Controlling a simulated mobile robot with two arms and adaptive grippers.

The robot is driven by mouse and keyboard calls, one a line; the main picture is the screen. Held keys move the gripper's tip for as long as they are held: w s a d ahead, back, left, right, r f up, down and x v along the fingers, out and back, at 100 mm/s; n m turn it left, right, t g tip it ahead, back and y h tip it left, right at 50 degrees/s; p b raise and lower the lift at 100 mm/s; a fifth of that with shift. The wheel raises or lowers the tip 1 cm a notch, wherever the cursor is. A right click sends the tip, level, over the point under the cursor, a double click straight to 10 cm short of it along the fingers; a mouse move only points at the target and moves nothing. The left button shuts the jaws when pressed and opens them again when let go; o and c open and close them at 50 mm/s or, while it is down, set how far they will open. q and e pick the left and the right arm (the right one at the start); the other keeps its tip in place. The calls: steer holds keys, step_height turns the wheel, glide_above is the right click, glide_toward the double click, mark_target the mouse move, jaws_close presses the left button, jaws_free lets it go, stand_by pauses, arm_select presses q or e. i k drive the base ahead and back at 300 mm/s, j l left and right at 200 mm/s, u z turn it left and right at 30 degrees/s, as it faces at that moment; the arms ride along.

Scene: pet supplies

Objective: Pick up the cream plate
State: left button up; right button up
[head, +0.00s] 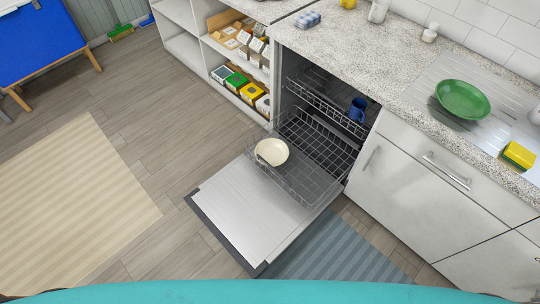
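The cream plate (272,152) is round and shallow, like a dish. It sits at the front left of the pulled-out lower rack (319,147) of the open dishwasher, over the lowered door (248,206). It looks slightly tilted, and nothing covers it. Neither of my grippers shows in the head view.
A blue mug (357,109) is in the upper rack. A green bowl (462,99) and a yellow-green sponge (518,155) are on the counter at right. Open shelves (213,49) with boxes stand left of the dishwasher. A striped blue mat (340,247) lies before the cabinets.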

mark_target(275, 151)
steer(key=i+l+z, duration=0.15)
steer(key=l+z, duration=0.15)
steer(key=l, duration=0.15)
steer(key=i+l+z, duration=0.3)
steer(key=l, duration=0.15)
steer(key=i+l+z, duration=0.1)
steer(key=l+z, duration=0.15)
steer(key=l, duration=0.15)
